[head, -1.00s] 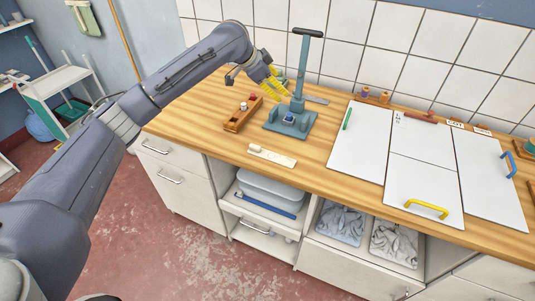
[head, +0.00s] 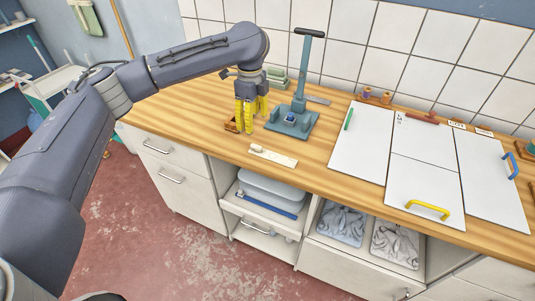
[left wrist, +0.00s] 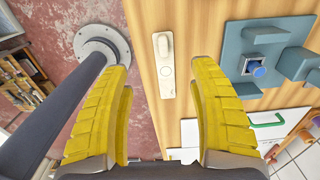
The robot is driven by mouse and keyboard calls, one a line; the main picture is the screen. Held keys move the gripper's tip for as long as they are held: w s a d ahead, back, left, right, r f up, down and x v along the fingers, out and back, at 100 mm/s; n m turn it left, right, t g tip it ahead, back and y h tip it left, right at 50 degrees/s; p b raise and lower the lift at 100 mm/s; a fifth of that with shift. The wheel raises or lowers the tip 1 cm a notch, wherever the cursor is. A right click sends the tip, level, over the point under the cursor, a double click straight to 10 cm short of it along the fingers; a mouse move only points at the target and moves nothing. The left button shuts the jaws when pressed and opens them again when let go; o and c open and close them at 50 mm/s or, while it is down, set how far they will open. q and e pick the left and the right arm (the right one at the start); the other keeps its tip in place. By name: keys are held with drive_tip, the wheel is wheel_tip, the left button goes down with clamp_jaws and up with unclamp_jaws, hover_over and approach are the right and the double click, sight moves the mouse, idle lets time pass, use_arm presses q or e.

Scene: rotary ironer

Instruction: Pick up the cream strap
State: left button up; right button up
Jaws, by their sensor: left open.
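The cream strap (head: 272,156) lies flat near the front edge of the wooden worktop, with a raised whitish piece at its left end. It also shows in the left wrist view (left wrist: 166,80), lying ahead between the two fingers and apart from them. My left gripper (head: 250,118) has yellow fingers pointing down over the worktop, behind and to the left of the strap. Its fingers are spread with nothing between them. My right gripper is not in view.
A blue-grey press (head: 292,121) with an upright handle stands right of my left gripper. A small wooden tray (head: 231,126) is partly hidden behind the fingers. White panels (head: 360,140) cover the worktop further right. Open shelves with grey bins lie below the front edge.

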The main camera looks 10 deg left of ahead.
sight(255, 145)
use_arm(q)
wheel_tip(255, 145, down, 7)
drive_tip(key=shift+f, duration=0.1)
drive_tip(key=shift+w+d+f, duration=0.1)
drive_tip(key=shift+w+f, duration=0.05)
drive_tip(key=shift+f, duration=1.15)
drive_tip(key=shift+w+d+f, duration=0.1)
drive_tip(key=shift+f, duration=1.15)
drive_tip(key=shift+c, duration=0.4)
drive_tip(key=shift+a, duration=0.1)
clamp_jaws()
